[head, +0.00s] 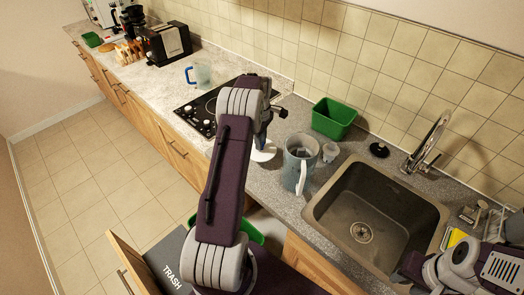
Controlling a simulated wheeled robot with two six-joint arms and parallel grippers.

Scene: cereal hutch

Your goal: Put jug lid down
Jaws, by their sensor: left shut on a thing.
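A grey see-through jug (300,163) with a white handle stands upright on the worktop left of the sink. Its top looks open. My left gripper (264,140) is just left of the jug, mostly hidden behind my own forearm. It is shut on a white rounded piece, which looks like the jug lid (263,153); only part of it shows below the wrist. I cannot tell whether the lid touches the worktop. My right arm comes in at the lower right corner, and its gripper is not visible.
A small clear cup (330,152) stands right of the jug, with a green bin (333,118) behind. The sink (375,212) and a small black round item (379,150) are to the right. The hob (205,112) and a blue-handled jug (199,75) are left.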

